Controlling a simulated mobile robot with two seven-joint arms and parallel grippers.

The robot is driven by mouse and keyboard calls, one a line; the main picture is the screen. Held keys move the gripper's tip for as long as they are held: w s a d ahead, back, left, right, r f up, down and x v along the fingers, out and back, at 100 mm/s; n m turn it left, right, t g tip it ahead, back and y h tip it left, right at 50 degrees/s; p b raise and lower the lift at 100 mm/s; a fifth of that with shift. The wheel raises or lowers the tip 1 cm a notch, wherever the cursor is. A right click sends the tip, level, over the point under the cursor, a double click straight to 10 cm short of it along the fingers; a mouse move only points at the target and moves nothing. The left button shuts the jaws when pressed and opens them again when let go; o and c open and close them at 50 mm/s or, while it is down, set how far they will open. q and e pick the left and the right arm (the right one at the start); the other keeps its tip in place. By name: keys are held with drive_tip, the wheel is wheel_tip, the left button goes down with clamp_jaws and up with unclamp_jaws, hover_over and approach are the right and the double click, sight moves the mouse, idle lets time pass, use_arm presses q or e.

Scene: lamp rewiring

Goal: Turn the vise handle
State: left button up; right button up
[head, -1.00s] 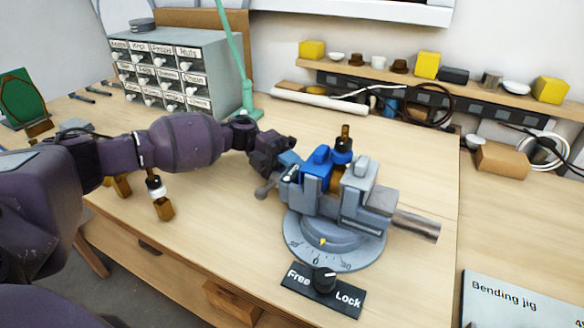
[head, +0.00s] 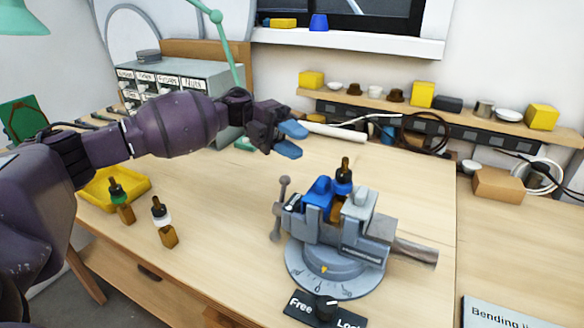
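The grey and blue vise (head: 338,240) stands on a round graduated base at the middle right of the workbench. Its handle (head: 281,208) is a grey bar with knobbed ends on the vise's left side, standing nearly upright. My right gripper is out of view.
A Free/Lock knob plate (head: 326,308) lies in front of the vise. Two small lamp-holder-like pieces (head: 164,222) stand at left by a yellow tray (head: 97,190). A drawer cabinet (head: 180,80) and a green lamp arm (head: 226,50) are behind.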

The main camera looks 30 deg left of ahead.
use_arm(q)
wheel_tip(320, 180, up, 6)
idle(0.4)
